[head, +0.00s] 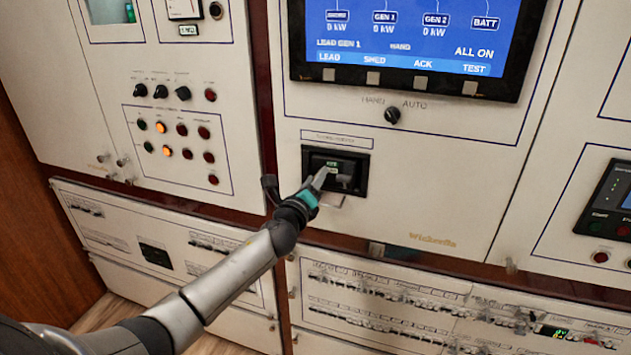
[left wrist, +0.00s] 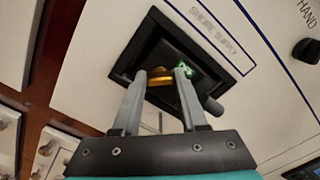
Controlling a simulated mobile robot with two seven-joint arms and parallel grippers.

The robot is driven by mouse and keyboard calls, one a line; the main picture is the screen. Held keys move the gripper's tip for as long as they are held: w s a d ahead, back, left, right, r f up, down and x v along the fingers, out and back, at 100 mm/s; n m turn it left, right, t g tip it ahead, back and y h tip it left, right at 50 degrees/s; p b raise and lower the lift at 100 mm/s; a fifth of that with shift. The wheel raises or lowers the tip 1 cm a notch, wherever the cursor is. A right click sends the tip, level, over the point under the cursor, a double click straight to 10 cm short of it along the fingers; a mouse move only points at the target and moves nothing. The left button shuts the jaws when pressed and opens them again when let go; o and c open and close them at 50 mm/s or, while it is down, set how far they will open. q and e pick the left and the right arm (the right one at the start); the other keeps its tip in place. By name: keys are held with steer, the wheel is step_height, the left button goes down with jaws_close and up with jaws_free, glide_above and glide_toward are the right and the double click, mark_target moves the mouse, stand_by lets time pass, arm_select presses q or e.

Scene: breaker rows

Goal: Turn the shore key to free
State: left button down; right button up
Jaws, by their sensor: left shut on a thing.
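The black recessed shore supply unit (head: 312,158) is set in the middle white panel under a small label plate. In the left wrist view its black frame (left wrist: 126,60) sits below printed lettering reading "SHORE SUPPLY". A brass-coloured shore key (left wrist: 161,79) shows inside the recess, between my left fingertips (left wrist: 160,74). My left gripper (head: 321,180) reaches into the recess and is shut on the key. The key's turned position cannot be read clearly. A small green-lit indicator (left wrist: 190,68) is partly behind the right finger. My right gripper is not in view.
A dark stubby handle (left wrist: 211,105) juts out close to the right finger. Above are a HAND/AUTO knob (head: 392,115) and a lit blue screen (head: 410,35). Breaker rows (head: 400,305) lie below. Knobs and lamps (head: 180,130) fill the left panel.

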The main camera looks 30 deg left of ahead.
arm_select(q)
steer(key=n, duration=0.9)
steer(key=shift+f, duration=0.2)
steer(key=shift+n, duration=0.4)
steer(key=c, duration=0.7)
jaws_free()
steer(key=shift+s, duration=0.1)
steer(key=v, duration=1.5)
steer(key=shift+r, duration=0.1)
